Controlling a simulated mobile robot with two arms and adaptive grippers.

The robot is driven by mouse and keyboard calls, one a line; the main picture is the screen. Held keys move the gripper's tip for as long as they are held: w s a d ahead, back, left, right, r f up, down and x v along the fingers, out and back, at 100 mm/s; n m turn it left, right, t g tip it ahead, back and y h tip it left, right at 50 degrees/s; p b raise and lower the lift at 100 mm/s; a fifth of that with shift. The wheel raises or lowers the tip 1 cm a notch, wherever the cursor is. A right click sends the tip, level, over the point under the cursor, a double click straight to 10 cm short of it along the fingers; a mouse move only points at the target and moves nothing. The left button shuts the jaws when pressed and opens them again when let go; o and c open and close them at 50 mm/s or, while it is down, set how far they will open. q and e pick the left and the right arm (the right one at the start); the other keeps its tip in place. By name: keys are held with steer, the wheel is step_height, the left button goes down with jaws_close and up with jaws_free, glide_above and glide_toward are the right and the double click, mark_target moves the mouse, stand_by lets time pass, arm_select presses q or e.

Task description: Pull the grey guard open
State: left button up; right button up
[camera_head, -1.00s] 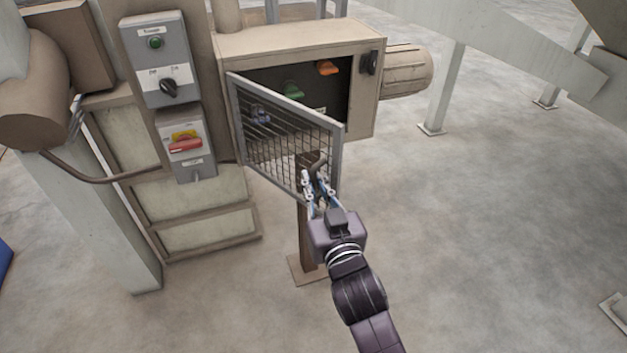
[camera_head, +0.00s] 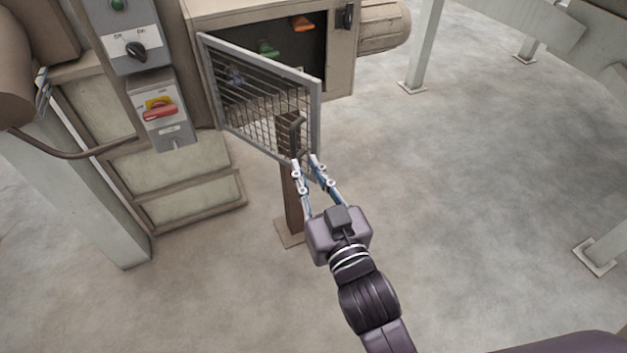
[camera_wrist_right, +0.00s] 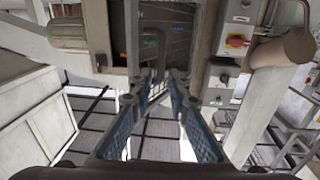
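The grey guard (camera_head: 316,120) is a mesh door in a grey frame. It stands swung out from the front of the beige box, hinged at its left side, and the box's inside shows behind it. Its dark handle (camera_head: 298,135) is near the free right edge; it also shows in the right wrist view (camera_wrist_right: 157,40). My right gripper (camera_head: 305,160) is open and empty, its fingertips just below and in front of the handle. In the right wrist view its fingers (camera_wrist_right: 164,76) are spread, with nothing between them. My left gripper is not in view.
The beige box (camera_head: 342,75) holds a green (camera_head: 268,47) and an orange part (camera_head: 303,23). A switch panel with a red handle (camera_head: 160,112) is on the left. A brown post (camera_head: 292,205) stands below the guard. Open floor (camera_head: 470,180) lies to the right.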

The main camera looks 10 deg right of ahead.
steer(key=shift+v, duration=1.65)
steer(key=shift+c, duration=0.4)
steer(key=shift+f, duration=0.2)
steer(key=shift+c, duration=1.4)
steer(key=f, duration=0.2)
steer(key=w+f+m+g+y+b, duration=0.1)
steer(key=f, duration=0.1)
steer(key=w+d+f+m+g+y+b, duration=0.1)
steer(key=f, duration=0.1)
steer(key=shift+w+f, duration=0.1)
steer(key=shift+f, duration=0.1)
jaws_close()
steer(key=m+g+y+b, duration=0.6)
steer(key=m+y+b, duration=0.1)
steer(key=y, duration=0.2)
glide_toward(313, 142)
steer(key=p+x, duration=0.1)
steer(key=x, duration=0.2)
steer(key=s+r+p+x, duration=0.1)
steer(key=x, duration=0.2)
steer(key=a+p+x, duration=0.1)
steer(key=p+x, duration=0.1)
steer(key=x, duration=0.1)
steer(key=shift+s+r, duration=0.15)
steer(key=shift+r, duration=0.15)
